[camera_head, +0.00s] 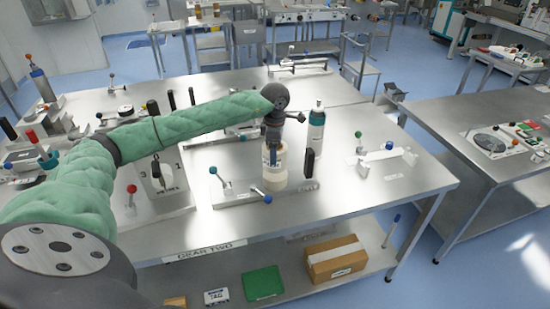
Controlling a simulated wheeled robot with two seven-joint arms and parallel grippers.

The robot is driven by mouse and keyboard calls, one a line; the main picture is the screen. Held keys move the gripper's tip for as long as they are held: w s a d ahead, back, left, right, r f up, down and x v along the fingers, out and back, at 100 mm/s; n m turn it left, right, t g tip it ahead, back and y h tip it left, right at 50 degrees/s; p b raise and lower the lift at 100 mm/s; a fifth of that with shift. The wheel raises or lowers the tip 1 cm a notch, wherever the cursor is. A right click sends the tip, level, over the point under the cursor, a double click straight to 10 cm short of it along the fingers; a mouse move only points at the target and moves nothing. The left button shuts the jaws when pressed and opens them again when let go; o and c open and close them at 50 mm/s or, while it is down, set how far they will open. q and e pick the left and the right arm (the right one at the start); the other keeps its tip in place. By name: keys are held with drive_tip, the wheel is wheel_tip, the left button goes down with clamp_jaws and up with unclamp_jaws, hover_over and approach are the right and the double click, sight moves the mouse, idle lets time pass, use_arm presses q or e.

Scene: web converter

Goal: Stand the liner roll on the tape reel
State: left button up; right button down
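My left arm reaches in from the left. My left gripper (272,142) points down at the top of a pale cylindrical roll (281,157), which I take to be the liner roll; it looks upright. Below it is a wider cream round piece (275,183), probably the tape reel, on a flat metal fixture plate (236,194). The roll appears right above or on this piece; I cannot tell whether they touch. The fingers are small and partly lost against the roll, so their grip is unclear. My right gripper is not in view.
A white bottle (316,124) stands behind. Another fixture (388,166) is further right.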

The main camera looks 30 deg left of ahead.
use_arm(q)
wheel_tip(320, 180, down, 3)
drive_tip(key=shift+f, duration=0.25)
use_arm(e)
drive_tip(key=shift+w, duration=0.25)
use_arm(q)
drive_tip(key=shift+f, duration=0.1)
drive_tip(key=o, duration=1.2)
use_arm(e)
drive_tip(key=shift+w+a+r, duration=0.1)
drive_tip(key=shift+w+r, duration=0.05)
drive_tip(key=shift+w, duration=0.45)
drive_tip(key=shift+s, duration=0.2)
